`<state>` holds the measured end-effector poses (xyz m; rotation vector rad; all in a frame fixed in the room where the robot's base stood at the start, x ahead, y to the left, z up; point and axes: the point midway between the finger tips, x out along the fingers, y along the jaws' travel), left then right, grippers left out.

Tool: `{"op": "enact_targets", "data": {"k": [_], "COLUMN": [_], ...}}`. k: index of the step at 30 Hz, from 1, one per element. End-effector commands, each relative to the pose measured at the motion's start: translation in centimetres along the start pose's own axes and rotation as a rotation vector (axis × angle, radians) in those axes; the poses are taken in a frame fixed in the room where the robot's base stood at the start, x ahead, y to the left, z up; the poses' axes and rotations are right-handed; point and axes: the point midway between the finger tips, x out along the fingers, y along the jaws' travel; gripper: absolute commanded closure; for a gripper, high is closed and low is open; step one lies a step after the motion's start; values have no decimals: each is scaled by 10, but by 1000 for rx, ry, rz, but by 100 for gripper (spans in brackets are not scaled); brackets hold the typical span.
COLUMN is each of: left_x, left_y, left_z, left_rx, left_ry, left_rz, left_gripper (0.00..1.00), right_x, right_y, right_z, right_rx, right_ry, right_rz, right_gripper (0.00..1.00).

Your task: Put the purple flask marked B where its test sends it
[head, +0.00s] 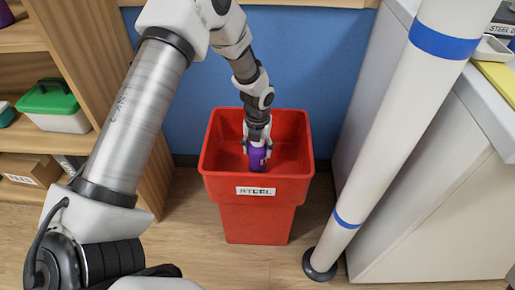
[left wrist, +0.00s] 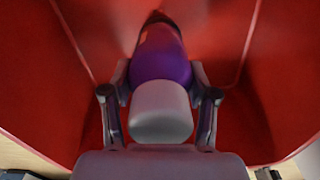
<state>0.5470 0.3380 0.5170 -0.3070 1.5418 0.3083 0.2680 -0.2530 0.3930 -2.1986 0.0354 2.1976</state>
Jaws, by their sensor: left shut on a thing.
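The purple flask (head: 258,155) is between the fingers of my left gripper (head: 257,146), inside the mouth of a red bin (head: 213,165). The bin has a white label on its front that appears to read "STEEL". In the left wrist view, my left gripper (left wrist: 160,108) is shut on the purple flask (left wrist: 160,58), near its grey end. Red bin walls (left wrist: 60,70) surround it there. No letter on the flask can be read. My right gripper is not in view.
A white post (head: 400,120) with blue bands stands right of the bin, beside a white counter (head: 440,190). A wooden shelf (head: 70,50) with a green-lidded box (head: 50,105) stands at left. Some wooden floor is clear in front of the bin.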

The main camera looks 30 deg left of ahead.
Motion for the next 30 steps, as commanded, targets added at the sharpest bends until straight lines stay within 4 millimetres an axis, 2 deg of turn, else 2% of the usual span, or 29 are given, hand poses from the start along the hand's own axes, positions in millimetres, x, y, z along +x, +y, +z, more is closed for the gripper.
{"op": "enact_targets", "data": {"k": [1,2,3,12,16,20,27,30], "left_x": [2,1,1,1,-10,-38,-100,-115], "left_y": [0,0,0,0,0,0,0,0], "left_z": [0,0,0,0,0,0,1,0], "left_rx": [0,0,0,0,0,-1,0,0], "left_ry": [0,0,0,0,-1,-2,-2,-1], "left_rz": [0,0,0,0,-1,-1,-1,-1], "left_gripper": [93,31,16,16,16,16,16,16], "right_x": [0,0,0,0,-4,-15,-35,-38], "right_y": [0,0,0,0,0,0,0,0], "right_z": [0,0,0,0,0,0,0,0], "right_rx": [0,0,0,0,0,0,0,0], "right_ry": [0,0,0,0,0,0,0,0], "right_rz": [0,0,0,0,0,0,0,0], "right_gripper": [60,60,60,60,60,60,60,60]}}
